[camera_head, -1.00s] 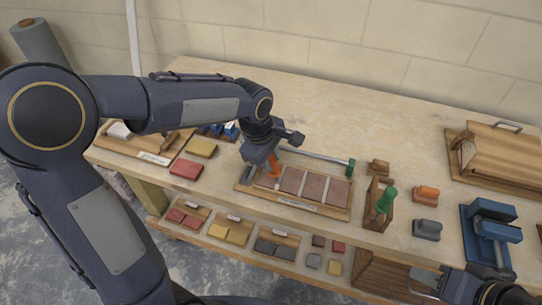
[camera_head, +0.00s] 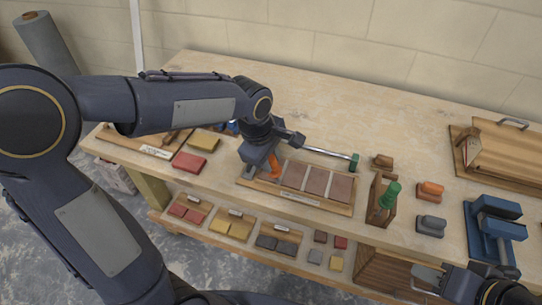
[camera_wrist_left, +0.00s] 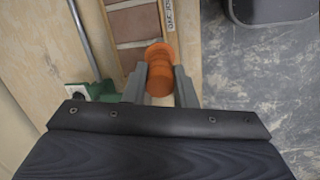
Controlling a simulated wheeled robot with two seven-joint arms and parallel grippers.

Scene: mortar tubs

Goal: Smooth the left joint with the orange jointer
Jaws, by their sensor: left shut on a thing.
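My left gripper (camera_head: 268,168) is shut on the orange jointer (camera_head: 274,164) at the left end of the brick panel (camera_head: 298,197). The orange handle (camera_wrist_left: 160,72) sits between the two fingers in the left wrist view. Several reddish bricks (camera_head: 316,181) lie in a row on the panel, with pale joints between them.
A metal rod with a green end (camera_head: 354,162) lies behind the panel. A green-handled tool (camera_head: 390,195) stands in a wooden holder to the right. Red (camera_head: 189,163) and yellow (camera_head: 204,140) blocks lie to the left.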

